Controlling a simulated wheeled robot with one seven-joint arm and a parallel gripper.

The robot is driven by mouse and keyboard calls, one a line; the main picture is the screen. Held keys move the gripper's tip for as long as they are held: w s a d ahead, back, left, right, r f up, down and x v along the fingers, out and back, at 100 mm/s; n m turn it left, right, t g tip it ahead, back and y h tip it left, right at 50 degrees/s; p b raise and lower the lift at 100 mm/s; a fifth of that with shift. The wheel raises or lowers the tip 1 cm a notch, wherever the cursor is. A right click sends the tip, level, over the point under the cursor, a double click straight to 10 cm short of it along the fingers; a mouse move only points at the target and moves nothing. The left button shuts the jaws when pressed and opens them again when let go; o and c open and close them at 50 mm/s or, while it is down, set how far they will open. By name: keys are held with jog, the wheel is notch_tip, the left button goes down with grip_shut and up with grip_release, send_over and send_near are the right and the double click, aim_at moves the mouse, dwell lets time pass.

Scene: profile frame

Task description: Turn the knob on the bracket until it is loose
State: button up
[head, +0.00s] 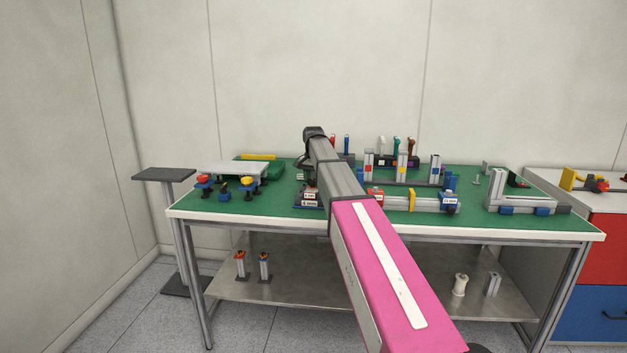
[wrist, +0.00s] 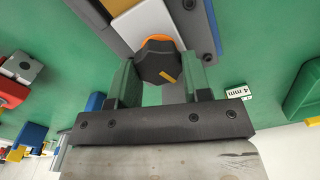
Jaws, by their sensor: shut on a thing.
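In the wrist view, a black faceted knob (wrist: 158,60) with a yellow line on its face sits between the fingers of my gripper (wrist: 157,66). My gripper is shut on the knob, one finger on each side. An orange ring (wrist: 155,40) shows behind the knob. It joins a pale grey bracket bar (wrist: 143,22) with a dark grey part to its right. Any gap between knob and bracket is hidden. In the head view, my own arm covers the gripper and the knob.
The green bench top (head: 270,207) carries several fixtures. A raised grey plate (head: 233,168) stands at left, upright profiles (head: 402,167) at centre right, and an L-shaped profile frame (head: 523,203) at right. A "4 mm" label (wrist: 238,92) lies right of the gripper.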

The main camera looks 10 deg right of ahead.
aim_at(312, 180)
jog(key=n, duration=0.6)
jog(key=shift+a, duration=0.1)
jog(key=n, duration=0.6)
jog(key=shift+a, duration=0.15)
dwell(0.5)
jog(key=o, duration=0.9)
jog(key=shift+r, duration=0.1)
notch_tip(312, 180, up, 11)
jog(key=shift+f, duration=0.2)
